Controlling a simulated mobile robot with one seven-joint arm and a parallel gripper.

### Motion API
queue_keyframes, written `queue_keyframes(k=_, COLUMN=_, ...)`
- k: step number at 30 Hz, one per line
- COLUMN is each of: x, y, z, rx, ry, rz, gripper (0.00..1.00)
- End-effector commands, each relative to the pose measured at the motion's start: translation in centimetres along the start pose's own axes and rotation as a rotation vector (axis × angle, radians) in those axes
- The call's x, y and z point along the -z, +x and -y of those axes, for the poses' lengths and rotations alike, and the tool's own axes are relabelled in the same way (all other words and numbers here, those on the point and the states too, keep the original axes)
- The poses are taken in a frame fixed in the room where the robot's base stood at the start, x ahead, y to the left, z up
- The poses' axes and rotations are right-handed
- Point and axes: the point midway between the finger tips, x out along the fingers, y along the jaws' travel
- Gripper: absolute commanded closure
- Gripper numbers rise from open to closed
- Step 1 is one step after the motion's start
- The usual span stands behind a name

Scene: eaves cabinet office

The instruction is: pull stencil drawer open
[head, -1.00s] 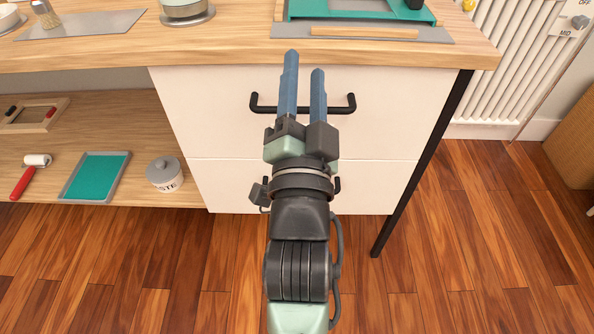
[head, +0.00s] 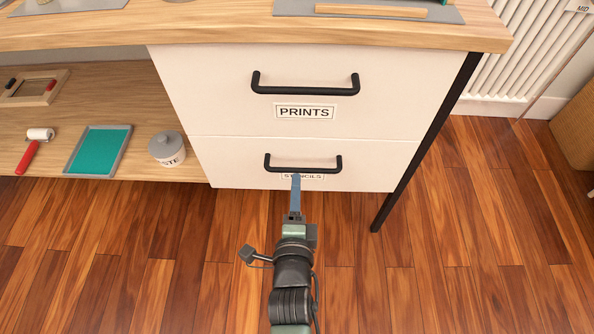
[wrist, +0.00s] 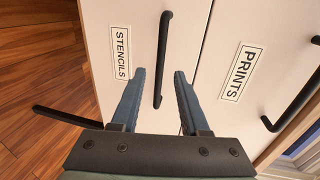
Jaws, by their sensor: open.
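The stencil drawer (head: 235,172) is the lower white drawer, shut flush, with a black bar handle (head: 303,169) and a STENCILS label partly hidden by my gripper in the head view. My gripper (head: 296,178) is in front of that handle and label, turned on edge so its fingers overlap. In the wrist view the open fingers (wrist: 160,85) point at the drawer, with the stencil handle (wrist: 162,60) showing between them and the STENCILS label (wrist: 121,52) to the left. Whether the fingers touch the handle cannot be told.
The PRINTS drawer (head: 400,105) above is shut, with its own black handle (head: 305,88). A black table leg (head: 425,150) stands to the right. Left on the shelf are a paste jar (head: 166,149), a teal tray (head: 97,151) and a roller (head: 32,150). The wooden floor in front is clear.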

Motion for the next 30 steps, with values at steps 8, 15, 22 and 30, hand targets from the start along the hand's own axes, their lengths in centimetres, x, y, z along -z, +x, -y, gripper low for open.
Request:
queue_keyframes(k=8, x=-0.1, y=4.8, z=-0.1, rx=0.002, ry=0.000, rz=0.001, gripper=0.55)
queue_keyframes(k=15, x=0.0, y=6.6, z=0.0, rx=-0.001, ry=0.000, rz=0.000, gripper=0.55)
queue_keyframes(k=22, x=0.0, y=6.8, z=0.1, rx=-0.001, ry=0.000, rz=0.000, gripper=0.55)
queue_keyframes(k=30, x=0.0, y=6.8, z=0.1, rx=-0.001, ry=0.000, rz=0.000, gripper=0.88)
